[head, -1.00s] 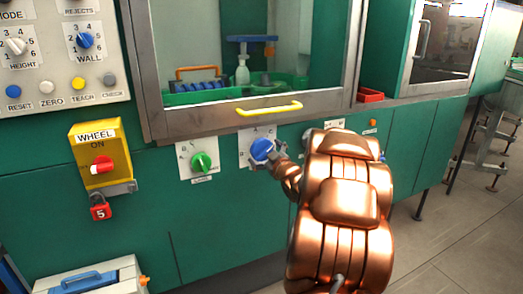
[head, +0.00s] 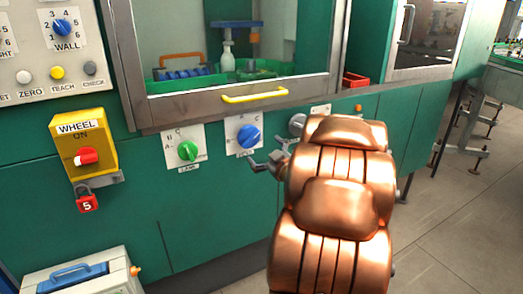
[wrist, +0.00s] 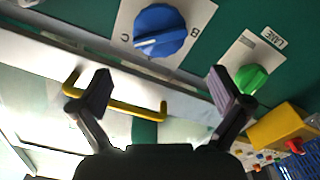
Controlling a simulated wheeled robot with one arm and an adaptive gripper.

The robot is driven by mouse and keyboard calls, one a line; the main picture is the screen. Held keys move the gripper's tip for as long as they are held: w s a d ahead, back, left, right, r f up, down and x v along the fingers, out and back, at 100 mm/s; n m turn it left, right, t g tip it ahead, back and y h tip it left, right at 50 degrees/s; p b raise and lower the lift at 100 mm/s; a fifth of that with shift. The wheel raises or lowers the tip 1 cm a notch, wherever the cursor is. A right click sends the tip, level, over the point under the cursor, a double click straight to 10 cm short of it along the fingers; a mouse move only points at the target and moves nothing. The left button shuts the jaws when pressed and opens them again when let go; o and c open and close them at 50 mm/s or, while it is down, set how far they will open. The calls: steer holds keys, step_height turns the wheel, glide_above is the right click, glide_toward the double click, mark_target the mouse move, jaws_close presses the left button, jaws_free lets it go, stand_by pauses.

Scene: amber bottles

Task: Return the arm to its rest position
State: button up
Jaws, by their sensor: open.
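My gripper (head: 268,163) is open and empty in front of the green machine panel, just below and right of the blue knob (head: 248,136). My copper-coloured arm fills the lower right of the head view. In the wrist view, my gripper's two fingers (wrist: 160,90) stand wide apart with nothing between them. The blue knob also shows there (wrist: 160,30), beyond the fingertips and apart from them.
A green knob (head: 187,151) is left of the blue one. A yellow handle (head: 254,96) runs along the window frame above. A yellow WHEEL switch box (head: 86,140) with a red padlock (head: 87,203) juts out at left. Open floor (head: 440,210) lies at right.

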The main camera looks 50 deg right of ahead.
stand_by(0.3)
steer(key=s+a+f+m+g+y, duration=0.1)
steer(key=a+f+g, duration=0.4)
steer(key=a, duration=0.3)
steer(key=s+a+f+m+g, duration=0.1)
steer(key=s+a+f+g, duration=0.1)
steer(key=a+f+g, duration=0.4)
steer(key=s+a+g+y, duration=0.5)
steer(key=s+a+g, duration=0.4)
steer(key=s+a, duration=1.65)
step_height(320, 180, up, 20)
steer(key=t+p, duration=0.1)
steer(key=p, duration=1.7)
steer(key=shift+w+a+f+p, duration=0.2)
steer(key=shift+w+a+p, duration=0.05)
steer(key=shift+w+p, duration=0.15)
